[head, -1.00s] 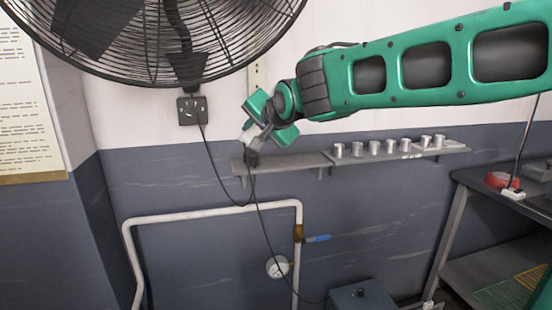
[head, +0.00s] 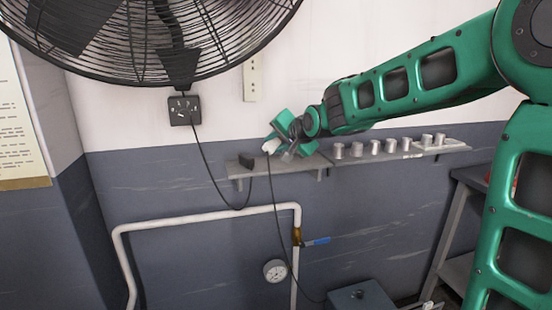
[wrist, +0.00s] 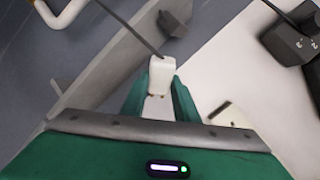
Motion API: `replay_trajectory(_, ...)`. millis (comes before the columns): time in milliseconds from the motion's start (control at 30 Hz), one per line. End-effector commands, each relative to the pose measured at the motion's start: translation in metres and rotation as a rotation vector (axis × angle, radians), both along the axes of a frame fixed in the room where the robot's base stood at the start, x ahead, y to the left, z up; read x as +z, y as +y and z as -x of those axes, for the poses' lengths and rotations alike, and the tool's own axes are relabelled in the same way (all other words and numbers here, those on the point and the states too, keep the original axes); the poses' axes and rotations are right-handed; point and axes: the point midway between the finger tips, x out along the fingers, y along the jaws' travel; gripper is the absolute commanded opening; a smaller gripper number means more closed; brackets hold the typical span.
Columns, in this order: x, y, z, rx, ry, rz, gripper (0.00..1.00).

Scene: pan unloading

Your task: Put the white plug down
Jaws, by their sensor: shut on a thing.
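The white plug (head: 271,146) is held between the fingers of my gripper (head: 276,142), just above the left part of the grey wall shelf (head: 262,172). Its dark cord hangs down past the shelf front. In the wrist view the white plug (wrist: 162,70) sits at the tips of my green fingers (wrist: 158,98), which are shut on it. A black plug (head: 246,161) stands on the shelf left of my gripper, with a cord to the fan's box. It also shows beyond the white plug in the wrist view (wrist: 172,24).
A white socket strip (head: 252,79) is on the wall above the shelf. The fan's black box (head: 184,110) and the big fan (head: 170,35) are upper left. Several metal cylinders (head: 375,147) stand on the shelf's right part. A white pipe (head: 200,217) runs below.

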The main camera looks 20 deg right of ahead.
Motion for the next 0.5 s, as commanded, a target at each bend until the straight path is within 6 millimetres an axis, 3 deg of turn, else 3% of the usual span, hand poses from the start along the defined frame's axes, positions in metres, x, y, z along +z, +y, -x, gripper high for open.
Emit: replay_trajectory(500,-0.044,-0.003,-0.004,0.004,0.0,-0.001,0.0)
